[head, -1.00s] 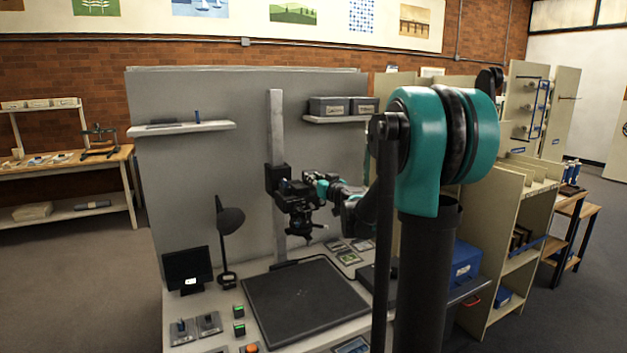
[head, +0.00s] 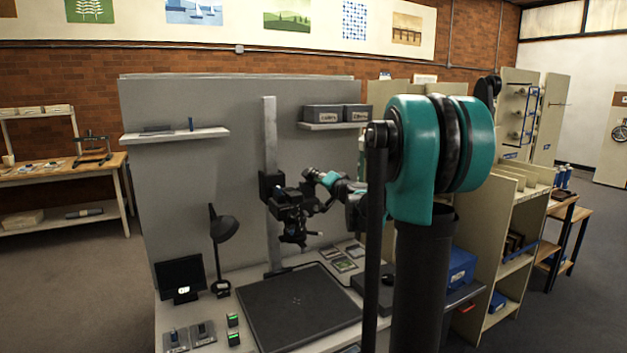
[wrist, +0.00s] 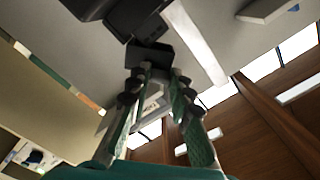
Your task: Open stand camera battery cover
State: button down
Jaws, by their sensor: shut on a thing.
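The stand camera (head: 288,204) is a black body on a grey upright column above the dark baseboard, its lens pointing down. It also shows at the top of the wrist view (wrist: 136,16). My gripper (head: 312,184) reaches it from the right. In the wrist view my gripper (wrist: 160,72) has its two fingers closed on a dark block-like part, which I take to be the battery cover (wrist: 149,53), just below the camera body. I cannot tell how far the cover stands out from the body; the fingertips hide part of it.
The dark baseboard (head: 299,303) is bare. A black lamp (head: 221,229) and small monitor (head: 181,279) stand left of it. Grey boxes (head: 324,114) sit on a wall shelf above right. Several cards lie behind the board, right. A cream shelving unit (head: 505,215) stands farther right.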

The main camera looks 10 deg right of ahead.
jog(key=shift+w+d+f+m, duration=0.25)
jog(key=shift+d+m, duration=0.5)
jog(key=shift+m, duration=1)
jog(key=shift+w+d+f+m, duration=0.2)
jog(key=shift+d+m, duration=0.5)
jog(key=shift+m, duration=1)
jog(key=shift+w+d+f+m, duration=0.25)
jog(key=shift+d+m, duration=0.5)
jog(key=shift+m, duration=1)
jog(key=c, duration=1.4)
grip_release()
jog(key=shift+o, duration=0.2)
jog(key=shift+s, duration=0.1)
jog(key=v, duration=1.1)
jog(key=shift+s, duration=0.35)
jog(key=shift+d, duration=0.15)
